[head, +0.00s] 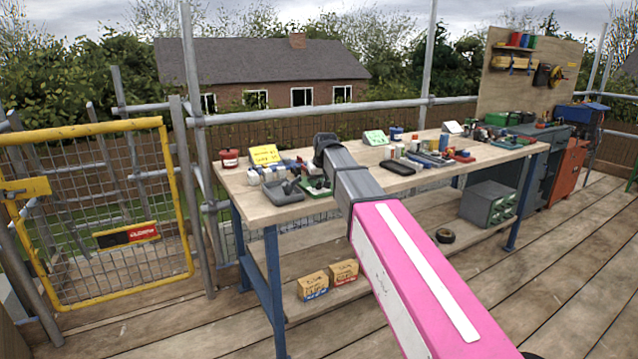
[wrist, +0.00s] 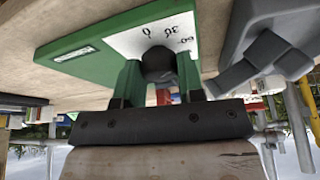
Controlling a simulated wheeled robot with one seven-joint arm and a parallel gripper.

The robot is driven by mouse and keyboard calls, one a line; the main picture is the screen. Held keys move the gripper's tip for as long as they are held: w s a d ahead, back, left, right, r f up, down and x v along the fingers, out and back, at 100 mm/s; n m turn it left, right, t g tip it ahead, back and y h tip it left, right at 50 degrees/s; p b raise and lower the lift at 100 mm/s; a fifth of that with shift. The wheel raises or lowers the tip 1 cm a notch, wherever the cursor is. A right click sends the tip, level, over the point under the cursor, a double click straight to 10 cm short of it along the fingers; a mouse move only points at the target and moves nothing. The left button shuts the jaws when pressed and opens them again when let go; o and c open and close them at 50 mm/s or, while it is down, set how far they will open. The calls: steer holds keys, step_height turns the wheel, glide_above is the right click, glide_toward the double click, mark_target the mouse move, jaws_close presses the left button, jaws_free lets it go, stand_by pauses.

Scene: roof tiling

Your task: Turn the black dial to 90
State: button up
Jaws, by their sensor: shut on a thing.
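The black dial (wrist: 158,63) sits on a green unit (wrist: 85,45) with a white scale plate (wrist: 125,42). Figures reading about 0, 30 and 60 show on the plate beside the dial. My gripper (wrist: 160,76) is shut on the dial, one finger on each side of it. The fingers and the dial's lower part hide some of the scale, and I cannot make out a pointer or the dial's setting. In the head view the green unit (head: 318,191) is at the front left of the bench, largely behind my arm; the dial does not show there.
A grey object (head: 285,190) stands close beside the green unit, and it also shows in the wrist view (wrist: 262,50). The wooden workbench (head: 262,207) holds a yellow sign (head: 265,154), a black tray (head: 397,167) and several small items. A yellow mesh gate (head: 85,133) is at the left.

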steer(key=m+h, duration=0.1)
steer(key=m, duration=0.2)
steer(key=m+h, duration=0.1)
steer(key=m, duration=0.2)
steer(key=shift+a+t+h, duration=0.2)
steer(key=shift+t+h, duration=0.1)
steer(key=m+h, duration=0.1)
steer(key=m, duration=0.2)
steer(key=m+g+h, duration=0.1)
steer(key=m, duration=0.3)
stand_by(0.3)
steer(key=o, duration=0.9)
steer(key=shift+a+r, duration=0.1)
steer(key=shift+r, duration=0.05)
steer(key=v, duration=1)
steer(key=shift+a+r, duration=0.2)
steer(key=shift+r, duration=0.05)
